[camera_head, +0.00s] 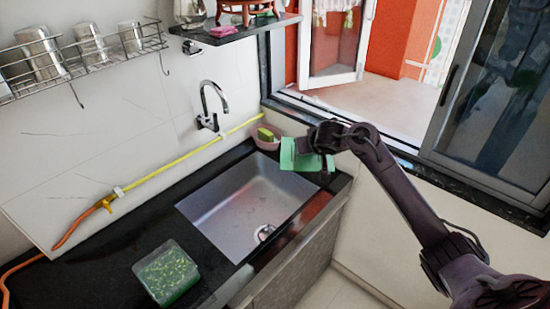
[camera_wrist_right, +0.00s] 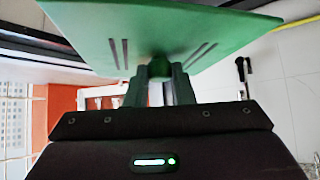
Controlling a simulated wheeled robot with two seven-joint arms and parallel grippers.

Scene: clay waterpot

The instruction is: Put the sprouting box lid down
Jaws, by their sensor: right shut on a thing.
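The green sprouting box lid (camera_head: 292,158) is a flat sheet held up near the right end of the sink, by the window ledge. My right gripper (camera_head: 322,160) is shut on it. In the right wrist view the lid (camera_wrist_right: 150,32) spans the top of the picture, and my right gripper (camera_wrist_right: 160,72) pinches its small round knob. The sprouting box (camera_head: 167,273), with green sprouts inside, stands on the black counter at the lower left, well away from the lid. My left gripper is not in view.
A metal sink (camera_head: 250,205) with a tap (camera_head: 213,105) lies between the box and the lid. A pink bowl (camera_head: 266,137) holding a green sponge stands behind the lid. A yellow-orange hose (camera_head: 150,178) runs along the wall. Black counter (camera_head: 90,265) is free left of the box.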

